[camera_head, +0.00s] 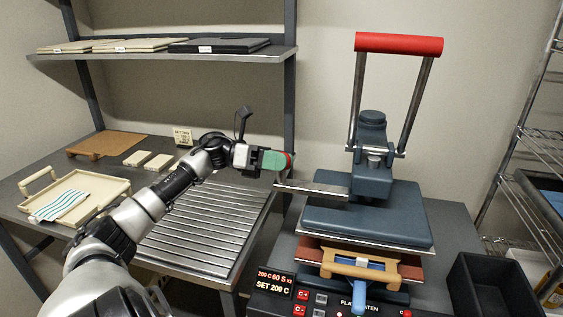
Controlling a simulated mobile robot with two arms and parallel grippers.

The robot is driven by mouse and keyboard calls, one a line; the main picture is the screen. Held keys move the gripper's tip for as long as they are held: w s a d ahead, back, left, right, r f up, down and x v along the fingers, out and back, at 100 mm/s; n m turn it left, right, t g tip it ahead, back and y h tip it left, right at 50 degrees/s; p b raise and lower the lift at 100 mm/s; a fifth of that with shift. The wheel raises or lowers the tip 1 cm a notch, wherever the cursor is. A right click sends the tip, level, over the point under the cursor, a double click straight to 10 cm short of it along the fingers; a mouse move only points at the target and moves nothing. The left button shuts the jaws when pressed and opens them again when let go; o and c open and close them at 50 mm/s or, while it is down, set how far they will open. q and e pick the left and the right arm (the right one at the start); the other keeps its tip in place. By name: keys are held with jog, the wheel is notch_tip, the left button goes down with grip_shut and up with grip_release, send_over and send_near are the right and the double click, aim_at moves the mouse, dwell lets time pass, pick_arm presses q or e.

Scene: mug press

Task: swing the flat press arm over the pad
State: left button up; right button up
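The flat press (372,160) stands on the right, with a red-topped lever frame (400,44) upright above it. Its flat dark upper plate (375,222) sits above a reddish-brown layer (411,269), which shows only at the edges. A metal side bar (318,189) reaches left from the press head. My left gripper (277,160) is at the outer end of this bar, by a green piece with a red end. The fingers are small and partly hidden, so I cannot tell whether they are closed on it. My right gripper is not in view.
A ribbed metal table (205,226) lies left of the press. A cream tray (92,197) holds a striped cloth (62,204). A tan handle (360,270) with a blue piece is at the press front, above the control panel (276,283). A black bin (490,287) stands at right.

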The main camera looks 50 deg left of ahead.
pick_arm(q)
jog(key=o, duration=0.3)
jog(key=shift+a, duration=0.15)
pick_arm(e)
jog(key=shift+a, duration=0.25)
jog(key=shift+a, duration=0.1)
pick_arm(q)
jog(key=b+v, duration=0.2)
jog(key=v, duration=0.8)
jog(key=shift+s+a, duration=0.2)
jog(key=shift+a, duration=0.15)
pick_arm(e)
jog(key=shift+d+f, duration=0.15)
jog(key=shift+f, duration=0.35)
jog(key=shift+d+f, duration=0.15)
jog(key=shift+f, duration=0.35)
pick_arm(q)
jog(key=shift+r, duration=0.1)
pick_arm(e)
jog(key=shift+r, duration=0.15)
